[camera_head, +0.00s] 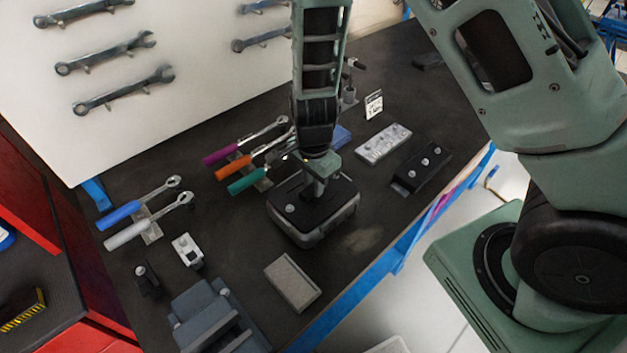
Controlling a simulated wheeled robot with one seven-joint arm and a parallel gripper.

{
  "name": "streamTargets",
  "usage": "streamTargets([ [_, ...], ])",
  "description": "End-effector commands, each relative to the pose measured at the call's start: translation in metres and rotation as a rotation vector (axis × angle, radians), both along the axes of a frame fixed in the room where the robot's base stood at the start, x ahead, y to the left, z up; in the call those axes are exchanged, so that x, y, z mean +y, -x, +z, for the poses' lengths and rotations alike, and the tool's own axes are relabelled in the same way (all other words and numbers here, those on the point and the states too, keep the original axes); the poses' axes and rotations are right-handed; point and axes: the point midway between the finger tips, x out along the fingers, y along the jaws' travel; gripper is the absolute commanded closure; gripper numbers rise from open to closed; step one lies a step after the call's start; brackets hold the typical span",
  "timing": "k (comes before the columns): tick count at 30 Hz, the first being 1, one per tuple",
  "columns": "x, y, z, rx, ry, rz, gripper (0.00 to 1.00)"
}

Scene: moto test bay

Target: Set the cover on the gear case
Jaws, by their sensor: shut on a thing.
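The gear case (303,238) is a grey box with rounded corners on the dark bench, near the middle of the view. The dark cover (335,203) lies over its top, roughly lined up with the case's outline. I cannot tell whether it is fully seated or slightly raised. A small silver round piece (290,208) shows at its left corner. My gripper (318,188) points down from above and is shut on the cover near its middle. The fingertips and the far side of the cover are partly hidden by the gripper and arm.
Ratchets with coloured handles (245,180) lie to the left. A light grey block (383,144) and a black block with silver knobs (421,168) lie to the right. A grey flat block (292,282) and a vise-like fixture (212,318) are nearer. Wrenches (123,90) hang on the white board.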

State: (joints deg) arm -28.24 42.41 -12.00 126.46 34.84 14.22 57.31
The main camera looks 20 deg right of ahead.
Motion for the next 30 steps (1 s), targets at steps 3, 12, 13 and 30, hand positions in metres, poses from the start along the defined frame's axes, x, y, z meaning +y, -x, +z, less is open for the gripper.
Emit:
streamTargets([
  [3,0.0,0.0,-0.002,-0.001,0.0,0.0,1.0],
  [12,0.0,0.0,-0.004,-0.001,0.0,0.0,0.53],
  [13,0.0,0.0,-0.004,-0.001,0.0,0.0,0.53],
  [30,0.001,-0.001,0.04,-0.006,-0.002,0.004,0.53],
])
